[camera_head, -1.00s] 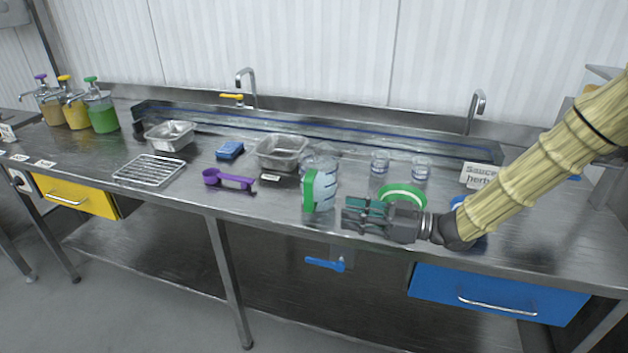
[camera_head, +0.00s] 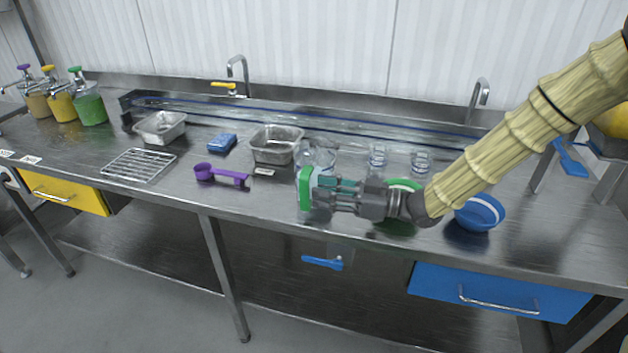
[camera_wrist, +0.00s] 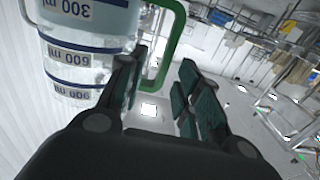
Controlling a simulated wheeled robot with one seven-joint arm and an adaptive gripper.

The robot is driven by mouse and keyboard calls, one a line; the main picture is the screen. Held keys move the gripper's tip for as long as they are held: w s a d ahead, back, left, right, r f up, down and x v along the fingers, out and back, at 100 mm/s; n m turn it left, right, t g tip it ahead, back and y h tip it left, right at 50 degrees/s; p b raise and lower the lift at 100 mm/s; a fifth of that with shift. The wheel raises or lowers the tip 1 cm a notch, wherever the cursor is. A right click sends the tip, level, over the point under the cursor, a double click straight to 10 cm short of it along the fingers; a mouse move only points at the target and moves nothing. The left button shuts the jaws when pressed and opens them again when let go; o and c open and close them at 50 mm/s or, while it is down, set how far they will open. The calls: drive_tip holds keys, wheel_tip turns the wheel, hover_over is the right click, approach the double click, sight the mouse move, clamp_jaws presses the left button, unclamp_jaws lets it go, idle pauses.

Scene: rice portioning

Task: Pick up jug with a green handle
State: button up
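The clear jug with a green handle (camera_head: 306,188) stands upright near the front edge of the steel counter. Its handle faces the front. My gripper (camera_head: 322,190) is at the handle's right side, partly in front of the jug. In the wrist view the jug (camera_wrist: 85,50) has blue bands with volume marks. Its green handle (camera_wrist: 178,42) lies at the gap between my fingertips (camera_wrist: 163,72). The two teal-padded fingers are apart, so my gripper is open. Whether a finger touches the handle I cannot tell.
A green bowl (camera_head: 397,228) is partly hidden behind my wrist, with a blue bowl (camera_head: 480,213) right of it. Two clear cups (camera_head: 377,155) stand behind. A purple scoop (camera_head: 221,175), metal pan (camera_head: 275,145) and wire rack (camera_head: 139,165) lie left. A sink trough runs behind.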

sight(304, 193)
drive_tip(key=shift+s+f+p+x, duration=0.1)
drive_tip(key=shift+p+x, duration=0.15)
drive_tip(key=shift+x, duration=0.6)
drive_tip(key=shift+s+f+p+x, duration=0.15)
drive_tip(key=shift+p+x, duration=0.1)
drive_tip(key=shift+x, duration=0.6)
drive_tip(key=shift+s+f+p+x, duration=0.1)
drive_tip(key=shift+p+x, duration=0.15)
drive_tip(key=shift+x, duration=0.6)
clamp_jaws()
drive_tip(key=shift+w, duration=0.1)
